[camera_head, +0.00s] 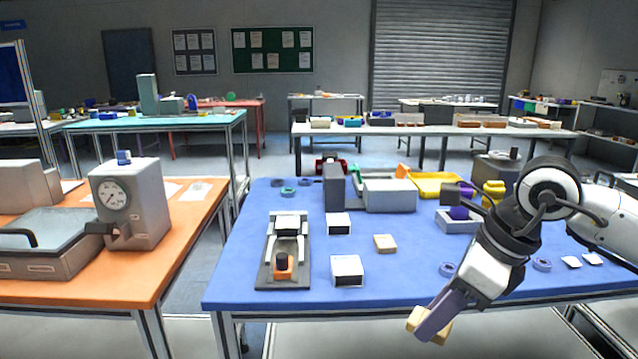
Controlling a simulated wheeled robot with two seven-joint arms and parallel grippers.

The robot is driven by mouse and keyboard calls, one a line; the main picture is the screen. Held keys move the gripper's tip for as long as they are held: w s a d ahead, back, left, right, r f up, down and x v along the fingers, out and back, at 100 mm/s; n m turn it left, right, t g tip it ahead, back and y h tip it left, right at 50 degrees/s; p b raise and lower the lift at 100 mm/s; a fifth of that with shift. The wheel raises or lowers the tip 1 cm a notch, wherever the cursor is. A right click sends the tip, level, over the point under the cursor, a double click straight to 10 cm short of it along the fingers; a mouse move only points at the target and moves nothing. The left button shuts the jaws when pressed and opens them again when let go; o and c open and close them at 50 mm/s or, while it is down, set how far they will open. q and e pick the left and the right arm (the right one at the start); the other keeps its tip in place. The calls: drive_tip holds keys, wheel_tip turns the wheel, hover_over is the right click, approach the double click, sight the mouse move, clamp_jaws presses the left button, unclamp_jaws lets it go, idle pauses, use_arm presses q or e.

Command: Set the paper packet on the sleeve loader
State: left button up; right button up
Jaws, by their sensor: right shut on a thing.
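A tan, block-shaped packet (413,320), which looks like the paper packet, is between the fingers of my right gripper (434,325). That gripper is shut on it and points down and left, in front of the blue table's near edge. Its finger hides the middle of the packet. A device with a dark base plate, pale rails and an orange block with a black knob (283,262) stands at the left of the blue table. It may be the sleeve loader, but I cannot tell for sure. It is left of the gripper and apart from it. My left gripper is out of view.
On the blue table (420,285) are another tan block (385,243), two white-topped boxes (347,270) (339,222), and a grey machine (390,195). A yellow tray (437,183) is at the back. An orange table (110,280) stands left, across a gap. The blue table's front middle is clear.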

drive_tip(key=s+d+f+n+g+h, duration=0.1)
drive_tip(key=s+n, duration=0.5)
drive_tip(key=n, duration=0.6)
drive_tip(key=s+d+f+n+g+h, duration=0.2)
drive_tip(key=s+f+n+g, duration=0.4)
drive_tip(key=n, duration=0.7)
wheel_tip(320, 180, down, 2)
drive_tip(key=shift+s+d+h, duration=0.2)
drive_tip(key=shift+s+h, duration=0.2)
drive_tip(key=shift+s, duration=0.25)
